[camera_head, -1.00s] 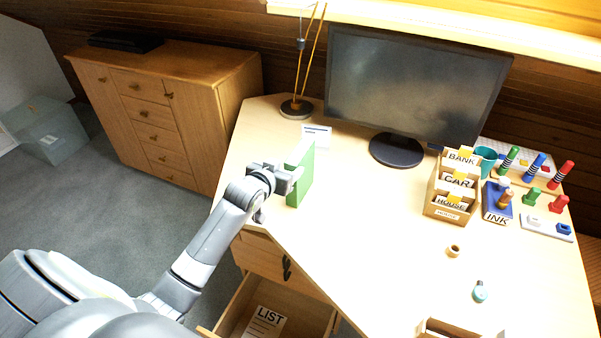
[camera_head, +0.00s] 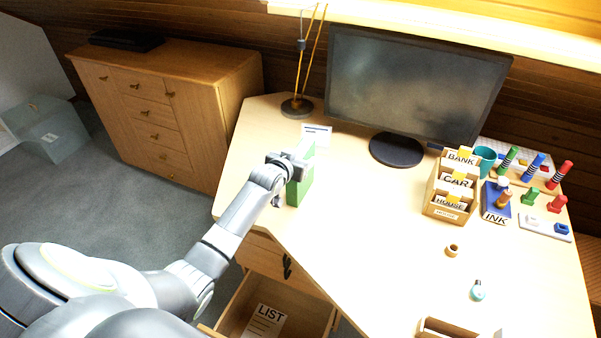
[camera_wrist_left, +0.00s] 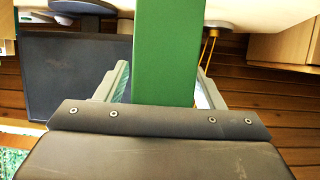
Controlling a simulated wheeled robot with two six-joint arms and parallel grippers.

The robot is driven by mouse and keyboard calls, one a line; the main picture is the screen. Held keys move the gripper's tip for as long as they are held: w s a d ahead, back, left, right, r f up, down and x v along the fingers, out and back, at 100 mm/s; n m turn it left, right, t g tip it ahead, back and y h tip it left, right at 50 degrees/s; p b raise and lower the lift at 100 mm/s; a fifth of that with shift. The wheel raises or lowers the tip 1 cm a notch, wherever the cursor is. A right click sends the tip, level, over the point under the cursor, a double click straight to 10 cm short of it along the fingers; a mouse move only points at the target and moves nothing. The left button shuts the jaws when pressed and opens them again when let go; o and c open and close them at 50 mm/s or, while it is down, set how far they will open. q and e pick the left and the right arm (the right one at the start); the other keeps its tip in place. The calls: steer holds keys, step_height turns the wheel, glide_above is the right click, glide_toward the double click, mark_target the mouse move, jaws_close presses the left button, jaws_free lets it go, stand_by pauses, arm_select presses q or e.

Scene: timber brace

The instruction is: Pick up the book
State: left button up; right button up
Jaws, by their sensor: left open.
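The green book (camera_head: 300,188) stands upright on the left part of the desk, in front of a small white card. My left gripper (camera_head: 288,163) is at the top of the book, and its jaws hide part of the upper edge. In the left wrist view the green spine (camera_wrist_left: 167,55) of the book lies between the two open fingers (camera_wrist_left: 160,85). Small gaps show beside it, so the fingers appear apart from the book. My right gripper is not in view.
A monitor (camera_head: 413,85) and a lamp base (camera_head: 297,107) stand behind the book. A file box (camera_head: 447,205) and stamps are at the right. An open drawer (camera_head: 225,318) holding a list is below the desk's front edge. The desk middle is clear.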

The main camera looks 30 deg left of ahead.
arm_select(q)
jaws_close()
steer(key=shift+w+r, duration=0.1)
stand_by(0.4)
